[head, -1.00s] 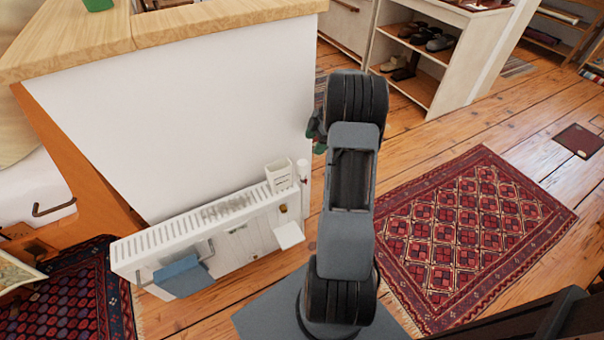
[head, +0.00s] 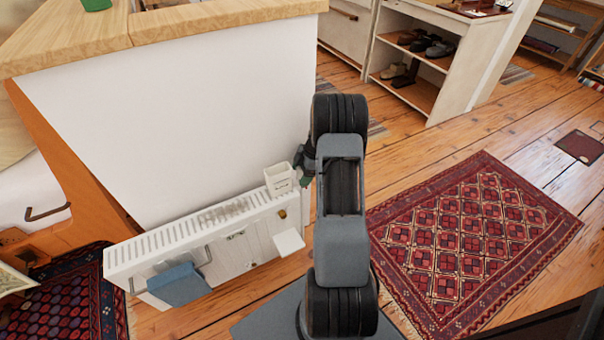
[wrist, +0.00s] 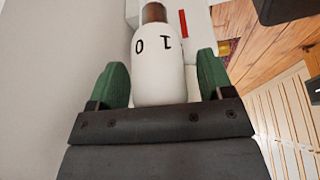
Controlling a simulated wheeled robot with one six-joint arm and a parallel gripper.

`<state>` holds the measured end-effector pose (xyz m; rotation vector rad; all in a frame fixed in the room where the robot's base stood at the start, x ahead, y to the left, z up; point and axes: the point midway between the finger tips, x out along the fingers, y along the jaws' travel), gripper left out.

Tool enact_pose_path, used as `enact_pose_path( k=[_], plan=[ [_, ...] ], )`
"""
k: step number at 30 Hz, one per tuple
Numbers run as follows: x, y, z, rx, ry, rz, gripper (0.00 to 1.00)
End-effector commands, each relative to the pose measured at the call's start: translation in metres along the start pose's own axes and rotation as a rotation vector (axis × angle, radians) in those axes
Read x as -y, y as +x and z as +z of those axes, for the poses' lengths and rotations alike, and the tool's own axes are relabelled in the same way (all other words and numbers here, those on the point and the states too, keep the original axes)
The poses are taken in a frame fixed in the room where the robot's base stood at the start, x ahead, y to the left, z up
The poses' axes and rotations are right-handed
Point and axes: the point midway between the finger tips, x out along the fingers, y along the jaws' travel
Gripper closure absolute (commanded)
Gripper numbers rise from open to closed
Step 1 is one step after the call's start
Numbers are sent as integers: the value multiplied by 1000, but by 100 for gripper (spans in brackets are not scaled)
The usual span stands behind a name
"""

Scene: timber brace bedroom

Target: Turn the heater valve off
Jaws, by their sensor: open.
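The heater (head: 215,243) is a white panel radiator standing along the white wall in the head view. Its valve is a white rounded knob (wrist: 158,70) with the marks 0 and 1 and a brown end, seen in the wrist view. My gripper (wrist: 165,80) is open, with one green fingertip on each side of the knob; a small gap shows on the left, and contact is hard to judge. In the head view my arm hides the knob, and only a bit of my gripper (head: 303,172) shows beside the heater's right end.
A blue cloth (head: 180,284) hangs on the heater's front, and a white box (head: 280,179) sits on its top. A small white shelf (head: 289,242) juts out from its front. The white wall (wrist: 50,70) is close on the gripper's left. A red rug (head: 475,235) lies on open floor.

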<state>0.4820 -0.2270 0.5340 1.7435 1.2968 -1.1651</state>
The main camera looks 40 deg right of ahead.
Motion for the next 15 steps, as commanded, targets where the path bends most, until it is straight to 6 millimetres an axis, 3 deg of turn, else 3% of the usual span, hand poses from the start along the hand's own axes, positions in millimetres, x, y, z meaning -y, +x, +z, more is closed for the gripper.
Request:
enact_pose_path(
  k=[7,15],
  plan=[
    [0,0,0,0,0,0,26],
    [0,0,0,0,0,0,52]
  ],
)
